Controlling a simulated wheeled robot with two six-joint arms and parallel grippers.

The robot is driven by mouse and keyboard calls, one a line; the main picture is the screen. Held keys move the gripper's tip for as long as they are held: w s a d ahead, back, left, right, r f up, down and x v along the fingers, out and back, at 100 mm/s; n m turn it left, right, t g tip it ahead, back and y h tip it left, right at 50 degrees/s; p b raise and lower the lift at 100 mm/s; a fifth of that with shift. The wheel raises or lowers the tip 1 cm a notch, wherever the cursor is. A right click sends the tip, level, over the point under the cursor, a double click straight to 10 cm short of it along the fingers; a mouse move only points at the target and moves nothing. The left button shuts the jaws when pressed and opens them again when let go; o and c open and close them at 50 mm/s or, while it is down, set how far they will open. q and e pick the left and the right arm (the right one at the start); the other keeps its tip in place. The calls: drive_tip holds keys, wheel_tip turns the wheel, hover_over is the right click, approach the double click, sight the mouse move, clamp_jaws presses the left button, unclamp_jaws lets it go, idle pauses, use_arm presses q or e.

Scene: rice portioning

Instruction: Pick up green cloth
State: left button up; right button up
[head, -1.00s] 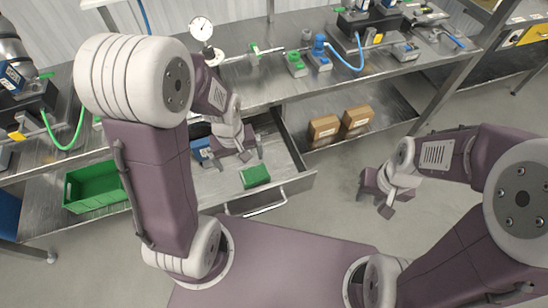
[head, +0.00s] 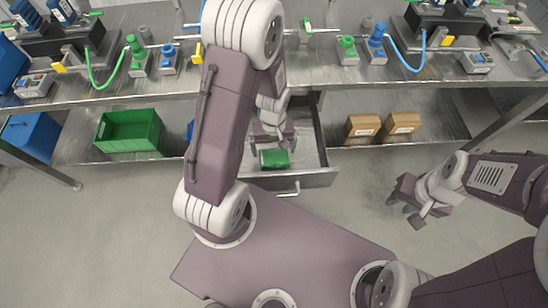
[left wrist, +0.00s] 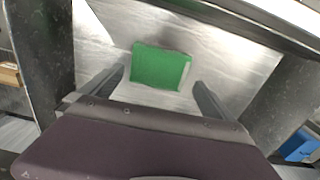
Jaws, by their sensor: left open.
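The green cloth (head: 274,158) lies as a folded block on the metal floor of the open drawer (head: 309,180). My left gripper (head: 272,146) is just over it, inside the drawer. In the left wrist view the cloth (left wrist: 161,67) sits ahead of the two spread fingers (left wrist: 158,88), centred between them, with a gap on each side. The left gripper is open and empty. My right gripper (head: 405,207) hangs over bare floor at the right, away from the drawer; its fingers look apart with nothing between them.
The drawer's walls stand close around the left gripper. Two cardboard boxes (head: 381,127) sit on the lower shelf to the right, a green crate (head: 129,131) to the left. The workbench above holds valves and hoses. Its edge (head: 150,91) runs above the drawer.

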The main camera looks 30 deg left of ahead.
sight(274, 155)
use_arm(q)
wheel_tip(274, 155, down, 3)
drive_tip(key=shift+d+f+b, duration=0.1)
drive_tip(key=shift+f+b, duration=0.05)
drive_tip(key=shift+b, duration=0.15)
drive_tip(key=shift+w+f, duration=0.1)
drive_tip(key=shift+f, duration=0.1)
drive_tip(key=shift+r, duration=0.1)
drive_tip(key=c, duration=1.1)
wheel_tip(274, 155, up, 10)
drive_tip(key=p, duration=0.2)
drive_tip(key=shift+p, duration=0.35)
drive_tip(key=o, duration=0.7)
drive_tip(key=c, duration=0.5)
